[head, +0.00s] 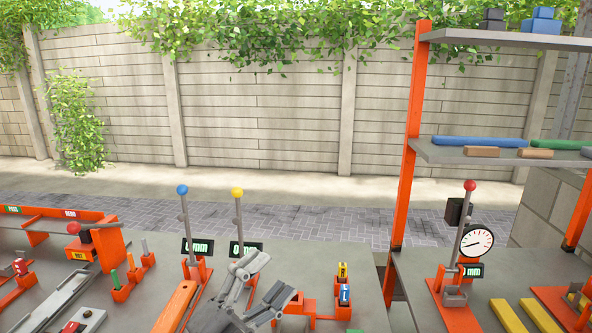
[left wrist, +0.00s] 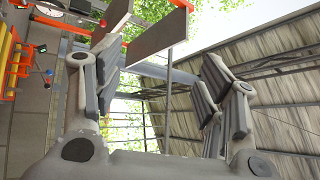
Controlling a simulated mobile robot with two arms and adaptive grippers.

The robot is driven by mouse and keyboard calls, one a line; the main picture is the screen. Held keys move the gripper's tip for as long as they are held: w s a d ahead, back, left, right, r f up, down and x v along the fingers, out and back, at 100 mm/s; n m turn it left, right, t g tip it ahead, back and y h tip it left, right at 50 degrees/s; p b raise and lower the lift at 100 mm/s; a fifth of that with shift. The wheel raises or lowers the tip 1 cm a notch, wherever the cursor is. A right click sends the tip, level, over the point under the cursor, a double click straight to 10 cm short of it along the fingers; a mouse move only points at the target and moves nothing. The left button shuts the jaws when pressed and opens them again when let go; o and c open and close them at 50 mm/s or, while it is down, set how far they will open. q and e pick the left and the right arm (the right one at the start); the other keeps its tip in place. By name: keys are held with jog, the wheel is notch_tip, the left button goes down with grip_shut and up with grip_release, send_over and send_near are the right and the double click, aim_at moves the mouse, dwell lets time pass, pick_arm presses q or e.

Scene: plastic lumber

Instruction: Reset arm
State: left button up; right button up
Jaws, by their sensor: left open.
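My left gripper (head: 262,288) is at the bottom centre of the head view, above the near part of the grey workbench (head: 350,262). Its fingers are spread apart with nothing between them. In the left wrist view the two fingers of my left gripper (left wrist: 158,95) stand well apart, with the shelf boards, roof and greenery behind them. My right gripper does not show in either view.
Lever fixtures with a blue knob (head: 182,189), a yellow knob (head: 237,192) and a red knob (head: 470,185) stand on the benches. An orange-post shelf (head: 408,150) rises at right. Yellow bars (head: 508,315) lie at lower right. A block wall (head: 260,110) closes the back.

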pick_arm(q)
jog(key=s+a+f+n+g+y, duration=0.1)
jog(key=s+a+f+n+y, duration=0.1)
jog(key=a+f+n+y, duration=0.6)
jog(key=s+a+f+n+y, duration=0.2)
jog(key=a+f+n+y, duration=0.55)
jog(key=f+n, duration=0.25)
jog(key=s+f+n+g, duration=0.2)
jog(key=s+f+g, duration=0.5)
jog(key=s, duration=0.4)
jog(key=s+f+n+g, duration=0.1)
jog(key=s+f+g, duration=0.4)
jog(key=s+f, duration=0.5)
notch_tip(320, 180, down, 23)
jog(key=s+g, duration=0.1)
jog(key=s, duration=0.1)
jog(key=s+a+f+g, duration=0.1)
jog(key=s+a+f, duration=0.2)
jog(key=s+f, duration=1.4)
jog(key=shift+s, duration=0.2)
